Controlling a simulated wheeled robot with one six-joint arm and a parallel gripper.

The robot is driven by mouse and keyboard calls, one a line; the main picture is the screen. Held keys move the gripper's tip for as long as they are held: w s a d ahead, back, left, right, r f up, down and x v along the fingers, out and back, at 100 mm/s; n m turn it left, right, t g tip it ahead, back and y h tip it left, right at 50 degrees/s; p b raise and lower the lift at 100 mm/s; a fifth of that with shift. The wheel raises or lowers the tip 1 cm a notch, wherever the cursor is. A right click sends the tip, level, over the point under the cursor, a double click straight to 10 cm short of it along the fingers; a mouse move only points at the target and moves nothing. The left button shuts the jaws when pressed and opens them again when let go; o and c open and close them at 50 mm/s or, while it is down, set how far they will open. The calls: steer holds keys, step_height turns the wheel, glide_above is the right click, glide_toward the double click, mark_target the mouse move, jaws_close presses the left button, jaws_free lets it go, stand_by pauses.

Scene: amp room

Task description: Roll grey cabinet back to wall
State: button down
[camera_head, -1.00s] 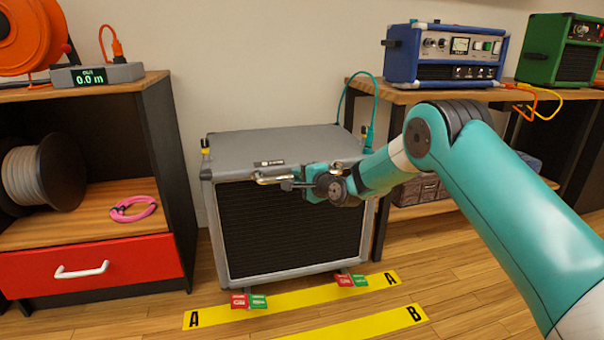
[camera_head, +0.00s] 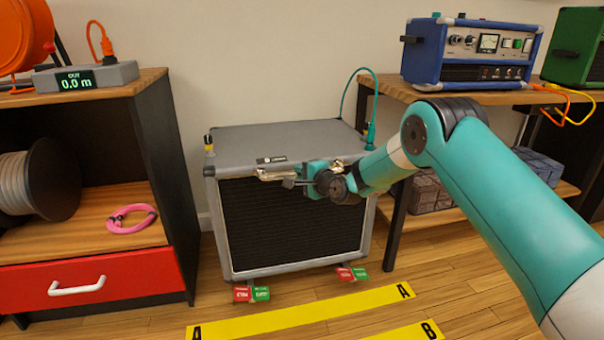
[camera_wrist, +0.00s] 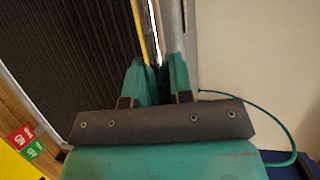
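The grey cabinet (camera_head: 290,136) has a dark front grille and stands on the floor between two shelf units, near the wall, its front behind the yellow strip marked A (camera_head: 335,308). A metal handle (camera_head: 272,174) runs along its upper front. My gripper (camera_head: 303,182) is at this handle, its fingers close together around the bar; the arm hides part of the cabinet's right side. In the wrist view, the teal fingers (camera_wrist: 157,80) meet at the bar beside the grille (camera_wrist: 75,50). Red and green tags (camera_head: 252,294) show at the cabinet's front feet; their setting is unclear.
A shelf unit with a red drawer (camera_head: 95,280) stands at left, bearing a display box (camera_head: 85,76) reading 0.0 m. A wooden bench (camera_head: 400,93) with a blue amplifier (camera_head: 470,52) stands right. A teal cable (camera_head: 345,92) hangs at the cabinet's back right.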

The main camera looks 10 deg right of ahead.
steer(key=shift+w+d+r, duration=0.1)
steer(key=shift+w+r, duration=0.05)
steer(key=c, duration=1)
jaws_free()
steer(key=shift+c, duration=0.2)
steer(key=p+v, duration=0.3)
steer(key=v, duration=1.4)
steer(key=shift+f, duration=0.2)
steer(key=shift+d, duration=0.1)
